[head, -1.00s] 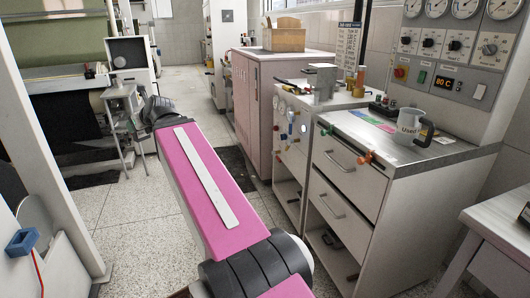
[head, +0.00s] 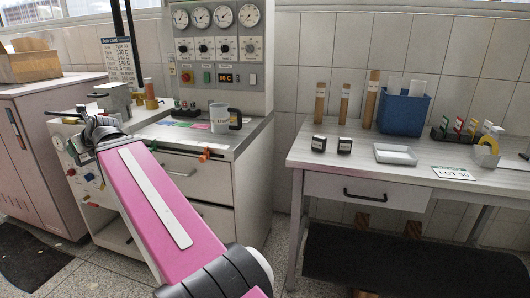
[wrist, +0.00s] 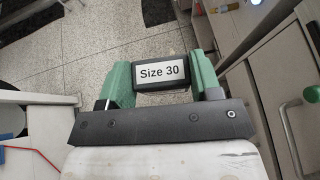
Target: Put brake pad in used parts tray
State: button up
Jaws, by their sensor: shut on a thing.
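In the wrist view my gripper (wrist: 161,78) has its two green fingers closed on the sides of a dark block (wrist: 162,87) with a white label reading "Size 30". I cannot confirm from its look that it is a brake pad. The block is held above the speckled floor. In the head view my pink arm reaches to the left and its end hides the fingers and block. A shallow white tray (head: 395,161) lies on the table at the right, apart from my gripper; no "used parts" label is readable on it.
The table (head: 299,157) also holds two small dark labelled blocks (head: 330,145), brown tubes (head: 343,104), a blue bin (head: 403,113) and a "LOT 30" card (head: 453,173). A mug (head: 219,121) marked "Used" stands on the cabinet (head: 220,172) behind my arm.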

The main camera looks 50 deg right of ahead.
aim_at(394, 154)
jog(key=z, duration=1.1)
jog(key=i+z, duration=0.1)
jog(key=z, duration=1)
jog(key=j+z, duration=0.1)
jog(key=z, duration=1.05)
jog(key=j+z, duration=0.1)
jog(key=z, duration=1)
